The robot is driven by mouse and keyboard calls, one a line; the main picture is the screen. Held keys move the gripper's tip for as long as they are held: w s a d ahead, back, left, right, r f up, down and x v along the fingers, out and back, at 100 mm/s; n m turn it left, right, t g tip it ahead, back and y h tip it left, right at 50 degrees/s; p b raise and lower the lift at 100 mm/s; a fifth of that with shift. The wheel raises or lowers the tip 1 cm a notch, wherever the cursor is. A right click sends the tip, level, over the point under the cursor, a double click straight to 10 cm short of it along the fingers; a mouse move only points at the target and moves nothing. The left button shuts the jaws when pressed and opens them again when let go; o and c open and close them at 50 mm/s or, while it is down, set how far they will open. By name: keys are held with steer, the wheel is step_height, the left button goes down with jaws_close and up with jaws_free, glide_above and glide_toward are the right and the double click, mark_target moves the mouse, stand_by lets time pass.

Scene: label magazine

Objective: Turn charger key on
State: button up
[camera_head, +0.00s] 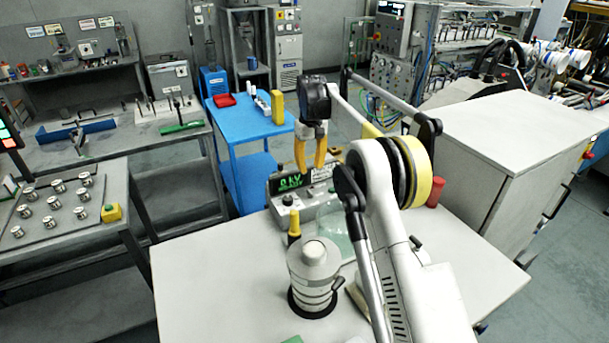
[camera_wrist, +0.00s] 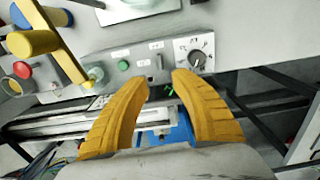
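The charger (camera_head: 297,206) is a light box on the white table, with a lit green "0 kV" display (camera_head: 290,183). In the wrist view its panel (camera_wrist: 110,58) has a green button (camera_wrist: 123,66), a round dial with a knob (camera_wrist: 197,57) and small labels. A small dark upright piece (camera_wrist: 159,62) between button and dial may be the key; it is too small to be sure. My gripper (camera_head: 311,166) is open, yellow fingers pointing down at the charger. In the wrist view the open fingertips (camera_wrist: 160,79) lie just below the dark piece, apart, with nothing between them.
A ribbed grey cylinder (camera_head: 315,275) and a yellow-topped tool (camera_head: 294,225) stand in front of the charger. A red cylinder (camera_head: 436,191) stands at the table's right. In the wrist view a red button (camera_wrist: 22,69) and a yellow bar (camera_wrist: 62,50) are at left.

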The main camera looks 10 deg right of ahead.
mark_target(310, 191)
step_height(310, 191, down, 10)
steer(key=shift+s+f+b, duration=0.1)
steer(key=shift+f+b, duration=0.1)
steer(key=shift+b, duration=1)
jaws_close()
